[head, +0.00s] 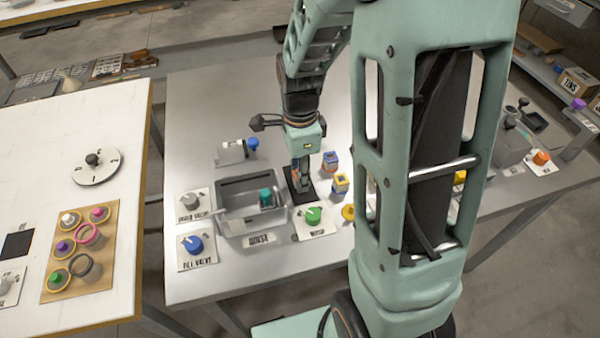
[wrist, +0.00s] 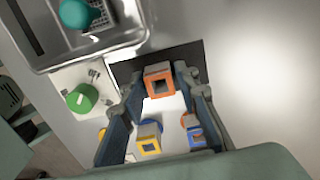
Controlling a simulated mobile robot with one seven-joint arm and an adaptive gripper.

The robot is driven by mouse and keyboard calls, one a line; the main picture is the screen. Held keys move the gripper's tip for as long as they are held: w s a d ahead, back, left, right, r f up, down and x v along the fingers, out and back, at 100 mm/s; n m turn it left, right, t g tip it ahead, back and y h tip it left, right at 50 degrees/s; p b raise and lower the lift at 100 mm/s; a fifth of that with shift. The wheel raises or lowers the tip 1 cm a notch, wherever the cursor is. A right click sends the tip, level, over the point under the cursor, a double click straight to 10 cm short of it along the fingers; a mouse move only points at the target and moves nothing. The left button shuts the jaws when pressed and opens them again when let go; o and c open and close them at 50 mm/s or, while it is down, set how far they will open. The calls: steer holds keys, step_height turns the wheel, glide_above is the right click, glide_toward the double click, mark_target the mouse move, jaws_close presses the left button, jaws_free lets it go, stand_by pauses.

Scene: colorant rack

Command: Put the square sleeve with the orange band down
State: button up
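The square sleeve with the orange band (wrist: 160,71) is between the fingertips of my gripper (wrist: 161,80) in the wrist view, with its square opening facing the camera. The fingers appear shut on its two sides. It is over a black mat (wrist: 190,55); whether it touches the mat I cannot tell. In the head view my gripper (head: 301,186) points down low over the black mat (head: 293,197), and the fingers largely hide the sleeve. A yellow-banded sleeve (wrist: 149,146) and a blue-banded sleeve (wrist: 195,136) stand apart from the gripper.
A grey basin (head: 228,222) holding a teal-topped item stands left of the mat. A green knob (head: 313,215) on a white plate is just in front. The yellow sleeve (head: 341,183) and blue sleeve (head: 330,160) stand close right. My arm hides part of the table.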

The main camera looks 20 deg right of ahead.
steer(key=shift+o, duration=0.8)
steer(key=shift+r, duration=0.25)
step_height(320, 180, up, 12)
steer(key=p, duration=0.2)
